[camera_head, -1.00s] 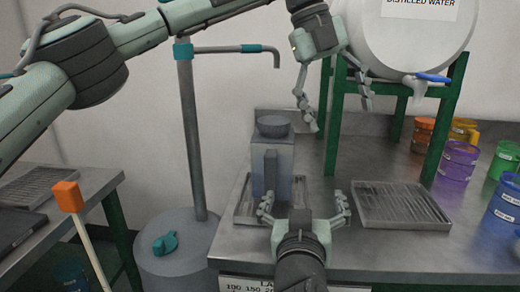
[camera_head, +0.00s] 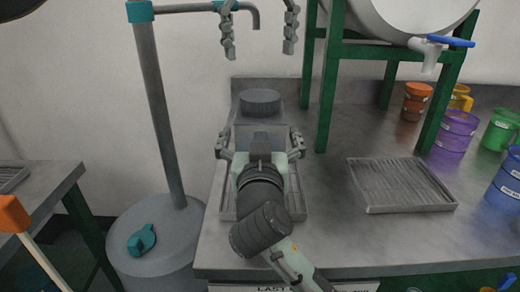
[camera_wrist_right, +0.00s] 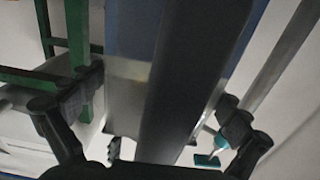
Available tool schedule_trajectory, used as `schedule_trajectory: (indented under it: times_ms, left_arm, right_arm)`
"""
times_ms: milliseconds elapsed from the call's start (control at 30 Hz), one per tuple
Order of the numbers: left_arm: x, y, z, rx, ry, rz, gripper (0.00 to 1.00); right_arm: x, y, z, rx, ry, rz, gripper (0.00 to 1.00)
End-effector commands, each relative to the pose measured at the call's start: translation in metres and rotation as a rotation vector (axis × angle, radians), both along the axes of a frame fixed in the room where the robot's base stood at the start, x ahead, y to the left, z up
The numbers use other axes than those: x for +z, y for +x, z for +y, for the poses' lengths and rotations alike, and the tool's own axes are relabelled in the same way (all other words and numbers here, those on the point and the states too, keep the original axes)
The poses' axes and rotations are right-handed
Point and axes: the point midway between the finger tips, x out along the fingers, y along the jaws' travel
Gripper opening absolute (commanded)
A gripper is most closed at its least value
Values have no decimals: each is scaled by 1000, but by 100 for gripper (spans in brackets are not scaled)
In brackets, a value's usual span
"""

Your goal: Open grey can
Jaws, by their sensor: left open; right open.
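The grey can (camera_head: 262,122) stands upright on the left drain grate, with its dark round lid (camera_head: 260,102) on top. Its dark handle faces me and fills the middle of the right wrist view (camera_wrist_right: 190,75). My right gripper (camera_head: 260,142) is open in front of the can, one finger to each side of the handle, which it does not grip. My left gripper (camera_head: 259,32) is open and empty, pointing down above the lid with a clear gap. The lower part of the can is hidden behind my right gripper.
The left drain grate (camera_head: 228,205) lies under the can; an empty grate (camera_head: 400,185) lies to its right. A green stand (camera_head: 330,85) with a white tank (camera_head: 400,15) is behind. Coloured cups (camera_head: 458,130) stand at right. A pipe (camera_head: 160,100) rises at left.

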Motion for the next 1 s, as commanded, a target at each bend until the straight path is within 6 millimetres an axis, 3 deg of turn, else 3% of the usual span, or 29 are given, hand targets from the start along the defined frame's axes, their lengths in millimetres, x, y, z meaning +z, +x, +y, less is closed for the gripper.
schedule_trajectory:
  times_ms: [133,433,1000]
  left_arm:
    - [0,0,0,0,-1,0,81]
    - [0,0,0,0,-1,0,81]
    - [0,0,0,0,-1,0,81]
  right_arm:
    - [0,10,-1,-2,-1,-1,100]
    - [0,12,-1,-1,0,0,99]
    - [0,12,-1,-2,0,1,28]
